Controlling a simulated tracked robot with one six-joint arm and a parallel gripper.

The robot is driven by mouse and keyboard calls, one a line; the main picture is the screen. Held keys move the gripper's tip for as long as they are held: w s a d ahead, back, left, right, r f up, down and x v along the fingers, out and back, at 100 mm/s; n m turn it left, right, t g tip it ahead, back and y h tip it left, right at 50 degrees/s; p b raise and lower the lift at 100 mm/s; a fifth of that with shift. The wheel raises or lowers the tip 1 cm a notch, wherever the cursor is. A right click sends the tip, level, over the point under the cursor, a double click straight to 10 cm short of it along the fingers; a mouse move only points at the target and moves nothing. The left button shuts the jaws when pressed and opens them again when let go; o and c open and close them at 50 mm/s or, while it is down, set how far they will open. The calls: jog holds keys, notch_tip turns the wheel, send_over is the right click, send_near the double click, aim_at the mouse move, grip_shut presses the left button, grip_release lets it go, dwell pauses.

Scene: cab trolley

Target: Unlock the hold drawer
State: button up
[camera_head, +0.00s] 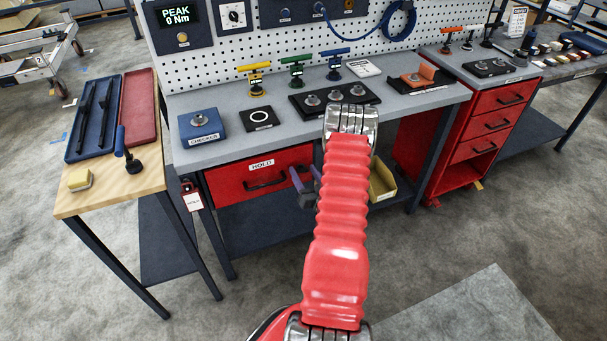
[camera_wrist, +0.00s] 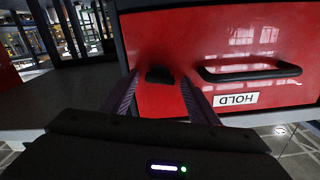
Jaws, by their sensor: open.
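The hold drawer (camera_head: 235,187) is a red drawer front with a black bar handle (camera_head: 266,183) and a white HOLD label (camera_head: 262,164). It sits closed under the grey bench. In the wrist view the drawer front (camera_wrist: 210,40) appears upside down, with the handle (camera_wrist: 250,72) to the right. A small black latch or knob (camera_wrist: 159,75) is on the drawer front, between my fingers. My gripper (camera_head: 304,178) is open at the drawer's right end. Its purple-grey fingers (camera_wrist: 160,86) stand either side of the knob; I cannot tell whether they touch it. The head view hides the knob.
A red tag with a white card (camera_head: 192,197) hangs at the bench's left leg. A yellow bin (camera_head: 382,180) is right of my arm. The bench top (camera_head: 220,97) holds a blue checker, tools and black blocks. A wooden side table (camera_head: 110,190) stands left.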

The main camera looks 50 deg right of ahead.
jog(key=shift+c, duration=0.6)
jog(key=shift+w, duration=0.1)
jog(key=c, duration=0.9)
jog(key=shift+a+n, duration=0.1)
jog(key=shift+n, duration=1.5)
jog(key=shift+w, duration=0.1)
jog(key=o, duration=1)
jog(key=shift+s, duration=0.2)
